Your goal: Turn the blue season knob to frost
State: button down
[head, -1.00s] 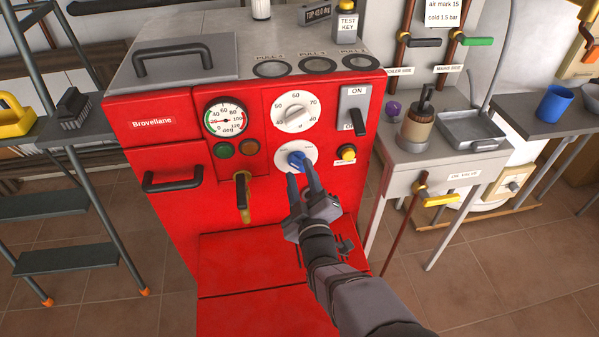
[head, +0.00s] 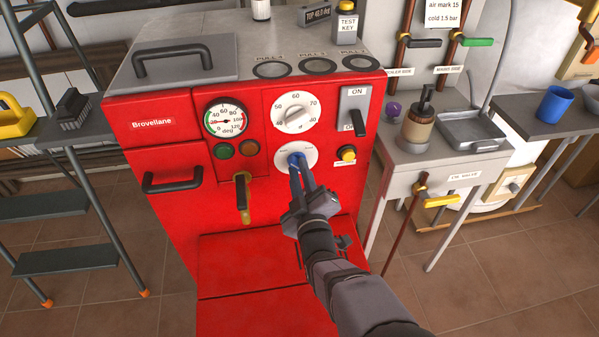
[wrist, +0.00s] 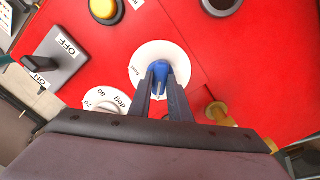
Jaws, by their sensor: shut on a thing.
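The blue season knob sits on a white round dial (head: 310,156) on the red boiler front, below the temperature dial (head: 294,113). In the wrist view the blue knob (wrist: 160,70) shows between my fingertips, in the middle of its white dial (wrist: 158,55). My gripper (head: 298,165) reaches in from the lower right and is shut on the knob. It also shows in the wrist view (wrist: 161,82). The fingers hide much of the knob in the head view. The small labels on the dial are too small to read for certain.
Close by are a yellow button (head: 347,153), an ON/OFF switch (head: 357,112), a gauge (head: 225,118) and green and brown lamps. A brass-based lever (head: 242,195) juts out at left. A side table (head: 420,160) stands right of the boiler.

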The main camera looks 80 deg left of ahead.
jog(key=m+b, duration=0.1)
jog(key=m, duration=0.3)
jog(key=shift+b, duration=0.35)
jog(key=m+b, duration=0.4)
jog(key=m, duration=0.9)
jog(key=shift+w+m, duration=0.15)
jog(key=shift+m, duration=0.25)
jog(key=c, duration=1.6)
grip_release()
jog(key=shift+c, duration=0.2)
